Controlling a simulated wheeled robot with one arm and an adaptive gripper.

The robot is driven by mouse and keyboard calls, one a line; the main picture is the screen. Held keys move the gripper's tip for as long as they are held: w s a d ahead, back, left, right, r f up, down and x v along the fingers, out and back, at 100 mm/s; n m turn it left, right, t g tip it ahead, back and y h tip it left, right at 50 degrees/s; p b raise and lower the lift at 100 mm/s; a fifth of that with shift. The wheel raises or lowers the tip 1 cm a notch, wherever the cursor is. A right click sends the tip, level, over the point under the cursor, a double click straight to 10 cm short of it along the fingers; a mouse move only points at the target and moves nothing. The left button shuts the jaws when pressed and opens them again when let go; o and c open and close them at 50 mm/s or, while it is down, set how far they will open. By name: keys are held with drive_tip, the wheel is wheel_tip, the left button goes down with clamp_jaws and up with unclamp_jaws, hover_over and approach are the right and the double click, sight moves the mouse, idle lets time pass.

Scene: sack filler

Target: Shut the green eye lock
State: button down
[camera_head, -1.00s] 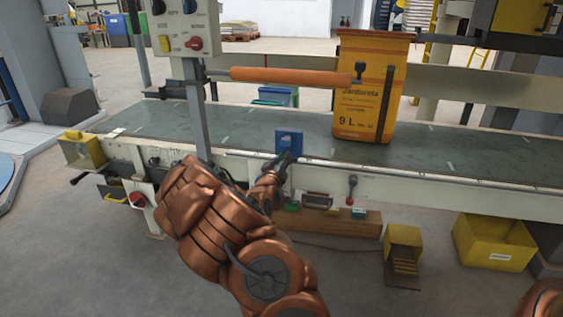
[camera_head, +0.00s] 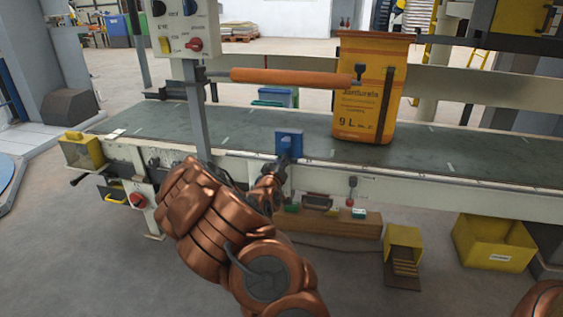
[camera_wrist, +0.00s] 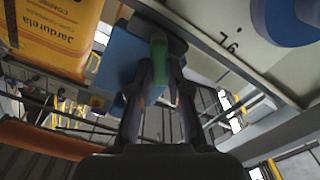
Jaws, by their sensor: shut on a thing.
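My gripper (camera_head: 281,166) is at the front edge of the conveyor, just below a blue block (camera_head: 289,142). In the wrist view my gripper (camera_wrist: 160,68) has its fingers closed on a green piece (camera_wrist: 158,50), which looks like the green eye lock. The blue block (camera_wrist: 122,58) is right beside it, to the left. Fingers and block hide part of the green piece, so I cannot tell whether the lock is open or shut. In the head view I cannot make out the green piece at the fingertips.
A yellow sack (camera_head: 366,85) stands on the conveyor (camera_head: 450,160) behind an orange padded bar (camera_head: 290,76). A control box (camera_head: 186,28) on a post is at the left. A red-knobbed lever (camera_head: 352,183) hangs on the front rail. A yellow bin (camera_head: 495,243) is on the floor.

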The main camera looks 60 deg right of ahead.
drive_tip(key=n, duration=0.3)
drive_tip(key=f+n+p, duration=0.1)
drive_tip(key=n, duration=0.3)
drive_tip(key=w+f+n+p, duration=0.1)
drive_tip(key=n, duration=0.3)
drive_tip(key=shift+a, duration=0.2)
drive_tip(key=shift+n, duration=0.3)
idle(0.3)
drive_tip(key=c, duration=1.1)
unclamp_jaws()
drive_tip(key=shift+a, duration=0.15)
drive_tip(key=shift+v, duration=3.65)
drive_tip(key=shift+r, duration=0.1)
